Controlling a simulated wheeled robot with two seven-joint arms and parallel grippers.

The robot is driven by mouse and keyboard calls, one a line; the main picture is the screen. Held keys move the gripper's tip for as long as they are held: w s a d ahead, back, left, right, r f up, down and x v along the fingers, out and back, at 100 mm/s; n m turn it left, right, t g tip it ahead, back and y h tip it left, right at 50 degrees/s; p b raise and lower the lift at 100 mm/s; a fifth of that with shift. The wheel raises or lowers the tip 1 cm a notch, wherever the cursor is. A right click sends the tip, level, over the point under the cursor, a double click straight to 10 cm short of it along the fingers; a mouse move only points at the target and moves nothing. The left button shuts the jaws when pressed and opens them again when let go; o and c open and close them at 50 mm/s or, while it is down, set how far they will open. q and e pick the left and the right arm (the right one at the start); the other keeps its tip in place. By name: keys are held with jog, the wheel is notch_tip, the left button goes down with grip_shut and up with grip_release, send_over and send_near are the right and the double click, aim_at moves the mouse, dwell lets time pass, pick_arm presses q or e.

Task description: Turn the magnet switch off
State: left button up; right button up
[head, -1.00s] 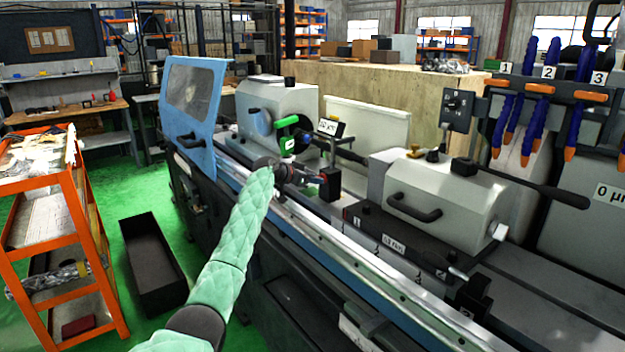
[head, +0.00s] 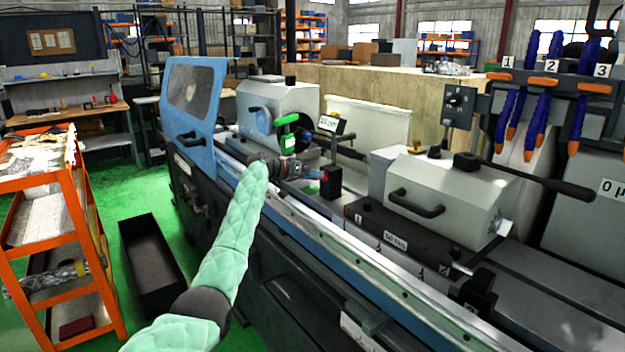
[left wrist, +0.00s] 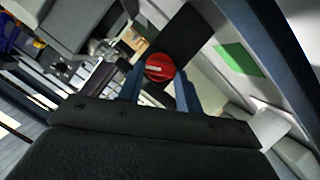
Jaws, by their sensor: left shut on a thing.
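The magnet switch shows in the left wrist view as a round red knob (left wrist: 158,68) with a pale bar across its face. In the head view its black box (head: 331,185) stands on the machine bed, with a little red on its left side. My left gripper (head: 318,174) reaches the left side of this box. In the left wrist view its two blue-grey fingers (left wrist: 159,88) lie on either side of the knob and are shut on it. The fingers partly cover the knob's edges. My right gripper is in neither view.
A green-handled part (head: 287,138) stands just behind my left gripper. The grey headstock (head: 277,105) and a blue door (head: 192,100) are to the left. The grey tailstock housing (head: 450,190) with its black handle is to the right. An orange cart (head: 62,240) stands far left.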

pick_arm(q)
jog(key=shift+w+a+n+h, duration=0.1)
jog(key=shift+n+h, duration=0.2)
jog(key=shift+n, duration=0.1)
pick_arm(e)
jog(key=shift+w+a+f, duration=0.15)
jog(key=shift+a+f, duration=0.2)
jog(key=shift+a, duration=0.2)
pick_arm(q)
jog(key=shift+g, duration=0.3)
jog(key=o, duration=1)
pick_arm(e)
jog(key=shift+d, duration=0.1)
pick_arm(q)
jog(key=b+v, duration=0.2)
jog(key=v, duration=0.5)
jog(key=shift+a, duration=0.4)
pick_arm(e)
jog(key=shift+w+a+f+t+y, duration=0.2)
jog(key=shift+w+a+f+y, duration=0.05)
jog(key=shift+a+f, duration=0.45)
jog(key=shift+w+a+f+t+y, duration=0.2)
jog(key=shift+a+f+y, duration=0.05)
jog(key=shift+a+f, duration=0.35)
